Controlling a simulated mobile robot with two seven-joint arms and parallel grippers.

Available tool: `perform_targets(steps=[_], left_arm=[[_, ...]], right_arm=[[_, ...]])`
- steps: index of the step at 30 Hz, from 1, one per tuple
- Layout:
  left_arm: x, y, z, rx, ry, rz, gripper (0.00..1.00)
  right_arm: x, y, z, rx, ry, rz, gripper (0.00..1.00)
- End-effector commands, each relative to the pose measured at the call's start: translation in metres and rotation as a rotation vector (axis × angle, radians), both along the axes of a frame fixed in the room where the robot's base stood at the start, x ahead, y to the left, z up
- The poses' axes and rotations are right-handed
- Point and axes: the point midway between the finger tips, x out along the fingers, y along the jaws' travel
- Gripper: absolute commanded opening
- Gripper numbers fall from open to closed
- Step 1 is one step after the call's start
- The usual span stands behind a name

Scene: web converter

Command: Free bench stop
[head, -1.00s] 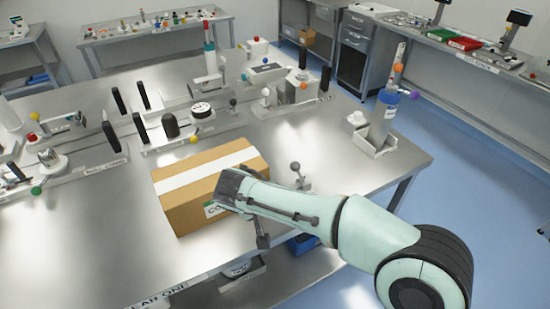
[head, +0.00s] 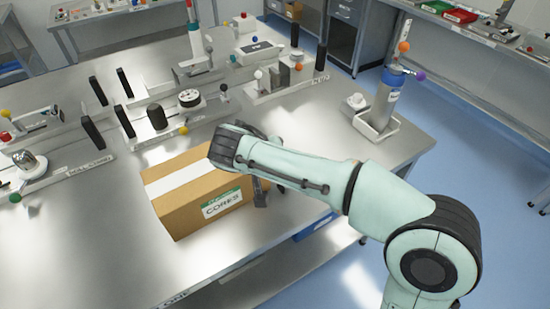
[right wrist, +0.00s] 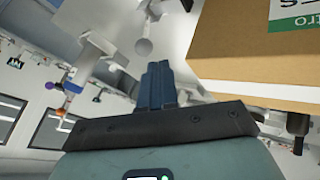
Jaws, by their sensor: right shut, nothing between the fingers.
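A brown cardboard box (head: 172,207) with white tape and a CORES label sits on the steel bench (head: 105,255); it fills the upper right of the right wrist view (right wrist: 250,50). My right gripper (head: 260,194) is at the box's right end, fingers pointing down, shut and empty; its closed fingers show in the wrist view (right wrist: 157,80). A grey ball knob (right wrist: 143,47) on a stem, possibly the bench stop, shows just beyond the fingertips, with a visible gap in the picture. In the head view my arm hides that spot. My left gripper is not in view.
A blue-topped cylinder (head: 385,98) stands in a tray toward the bench's right corner. Fixtures with black uprights (head: 125,122) and a grey block unit (head: 283,76) stand behind the box. Bare bench lies in front and right of the box.

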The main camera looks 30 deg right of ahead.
Motion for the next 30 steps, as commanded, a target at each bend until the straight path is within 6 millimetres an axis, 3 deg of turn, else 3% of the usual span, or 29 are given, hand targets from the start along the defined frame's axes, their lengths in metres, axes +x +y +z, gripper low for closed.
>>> perform_targets(steps=[6,12,30], left_arm=[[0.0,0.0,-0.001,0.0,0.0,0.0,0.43],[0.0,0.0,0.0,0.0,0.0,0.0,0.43],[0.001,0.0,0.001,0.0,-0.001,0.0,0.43]], right_arm=[[0.014,-0.023,-0.032,-0.003,0.003,-0.002,0.0],[0.023,-0.036,-0.051,-0.001,0.001,0.0,0.0],[0.026,-0.042,-0.054,0.012,0.0,0.0,0.0]])
